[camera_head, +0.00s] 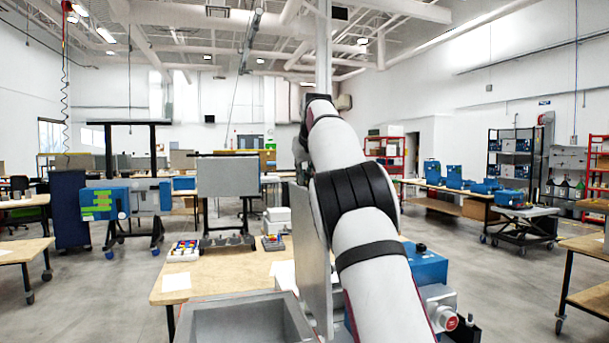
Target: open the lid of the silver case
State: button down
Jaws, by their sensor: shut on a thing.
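The silver case (287,298) stands at the bottom of the view, at the near side of the wooden table. Its grey open inside shows. Its lid (314,262) stands raised, close to upright, at the case's right side and is seen nearly edge-on. My white arm reaches up from the bottom right and bends over toward the lid. My gripper (301,170) is at the lid's top edge, mostly hidden behind my arm, and is shut on the lid. The fingertips are not clearly visible.
The wooden table (215,285) holds a paper sheet (176,282), a tray of coloured parts (183,250) and a grey panel on a stand (227,182). A blue device (428,265) sits right of my arm.

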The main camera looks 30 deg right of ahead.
jog(key=shift+d+f, duration=0.1)
jog(key=c, duration=1.6)
grip_release()
jog(key=shift+c, duration=0.2)
jog(key=v, duration=1.2)
jog(key=shift+c, duration=0.2)
